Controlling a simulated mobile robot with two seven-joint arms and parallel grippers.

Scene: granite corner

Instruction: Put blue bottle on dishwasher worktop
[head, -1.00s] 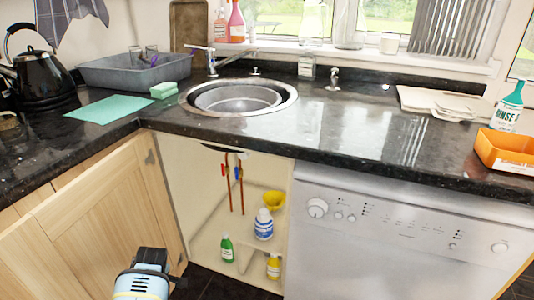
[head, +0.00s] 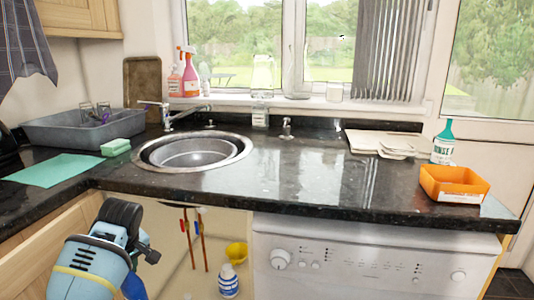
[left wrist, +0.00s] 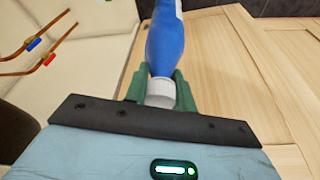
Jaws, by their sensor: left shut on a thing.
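A blue bottle (left wrist: 165,45) with a white cap is in the left wrist view. The green fingers of my left gripper (left wrist: 160,88) are shut on it around the cap end. In the head view a small part of the blue bottle (head: 133,287) shows beside my left arm, low in front of the sink cupboard; the fingers are hidden there. The dishwasher worktop (head: 300,195) is dark, glossy granite above the silver dishwasher (head: 360,265), and the bottle is below its level. My right gripper is not in view.
The worktop's middle is clear. An orange tray (head: 455,185), a green-and-white bottle (head: 443,143) and pale boards (head: 385,143) are at its right. The sink (head: 192,152) is left. An open cupboard door (head: 45,245) stands near my arm; a blue-and-white bottle (head: 228,281) is inside the cupboard.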

